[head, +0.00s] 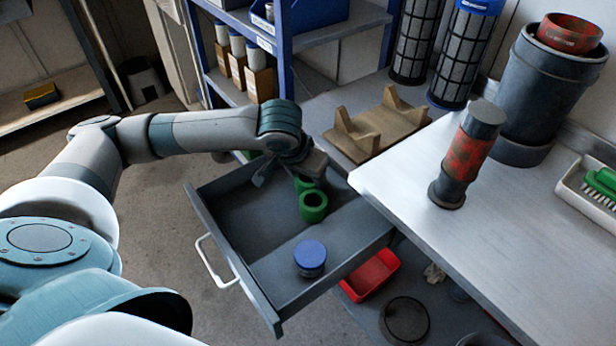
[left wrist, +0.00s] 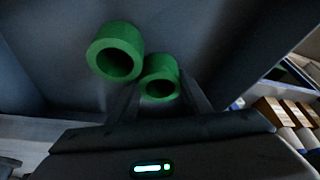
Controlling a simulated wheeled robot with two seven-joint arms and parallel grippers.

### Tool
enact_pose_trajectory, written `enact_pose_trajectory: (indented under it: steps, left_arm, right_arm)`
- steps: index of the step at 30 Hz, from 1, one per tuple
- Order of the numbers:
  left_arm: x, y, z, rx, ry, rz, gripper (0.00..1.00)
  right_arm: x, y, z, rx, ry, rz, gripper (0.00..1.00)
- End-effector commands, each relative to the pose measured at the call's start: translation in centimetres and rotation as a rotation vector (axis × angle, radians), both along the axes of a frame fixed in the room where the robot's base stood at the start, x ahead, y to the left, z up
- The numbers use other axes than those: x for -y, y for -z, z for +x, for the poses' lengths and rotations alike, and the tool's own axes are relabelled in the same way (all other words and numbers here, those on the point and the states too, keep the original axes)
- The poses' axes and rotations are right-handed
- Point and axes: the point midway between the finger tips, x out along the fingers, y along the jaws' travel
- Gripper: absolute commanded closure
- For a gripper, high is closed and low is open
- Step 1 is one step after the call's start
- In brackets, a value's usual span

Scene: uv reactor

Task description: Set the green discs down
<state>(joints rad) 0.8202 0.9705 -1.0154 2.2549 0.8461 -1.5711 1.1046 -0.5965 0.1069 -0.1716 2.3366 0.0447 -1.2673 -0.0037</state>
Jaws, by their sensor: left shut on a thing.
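Two green discs, thick rings with a round hole, show in the head view over the open grey drawer (head: 232,262). My left gripper (head: 292,174) reaches into the drawer from above and is shut on one green disc (head: 303,184), partly hidden by the fingers. The other green disc (head: 313,215) is just in front of it, towards the drawer's middle. In the left wrist view the held disc (left wrist: 164,66) is between the fingers, and the other disc (left wrist: 128,32) is up and left of it. I cannot tell whether the held disc touches the drawer floor. My right gripper is out of view.
A blue-topped jar (head: 310,260) stands in the drawer near its front. The workbench (head: 520,235) at right holds a red-and-black cylinder (head: 465,157). A red bin (head: 370,275) is below the drawer. A wooden cradle (head: 375,133) and blue shelving (head: 283,50) stand behind.

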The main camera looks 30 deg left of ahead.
Motion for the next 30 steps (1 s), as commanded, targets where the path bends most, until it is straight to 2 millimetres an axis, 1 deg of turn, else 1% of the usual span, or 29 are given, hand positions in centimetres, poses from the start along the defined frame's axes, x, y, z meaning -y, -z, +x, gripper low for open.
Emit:
enact_pose_trajectory:
  steps: [5, 6, 8, 9, 15, 21, 26, 30]
  left_arm:
    - [0.0, 0.1, 0.0, 0.000, 0.000, 0.000, 0.78]
    - [0.0, 0.2, 0.0, -0.001, 0.000, -0.001, 0.53]
    - [0.0, 0.2, 0.0, 0.000, 0.000, -0.001, 0.39]
    - [0.0, 0.2, 0.0, 0.000, 0.000, -0.001, 0.37]
    - [0.0, 0.2, 0.0, 0.001, 0.000, 0.000, 0.37]
    - [0.0, -0.1, 0.0, 0.002, 0.000, 0.000, 0.37]
    - [0.0, -1.5, -0.5, 0.003, 0.000, -0.001, 0.37]
    - [0.0, -3.4, -1.2, 0.004, 0.001, -0.001, 0.37]
  right_arm:
    - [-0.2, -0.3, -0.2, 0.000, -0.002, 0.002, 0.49]
    - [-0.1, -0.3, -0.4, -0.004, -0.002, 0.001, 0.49]
    - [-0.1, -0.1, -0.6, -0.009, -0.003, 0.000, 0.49]
    - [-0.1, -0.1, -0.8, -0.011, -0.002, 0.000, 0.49]
    - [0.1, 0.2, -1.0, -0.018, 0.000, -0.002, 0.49]
    - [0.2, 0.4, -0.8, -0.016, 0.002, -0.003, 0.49]
    - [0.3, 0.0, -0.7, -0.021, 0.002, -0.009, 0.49]
    - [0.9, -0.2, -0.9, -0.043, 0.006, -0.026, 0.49]
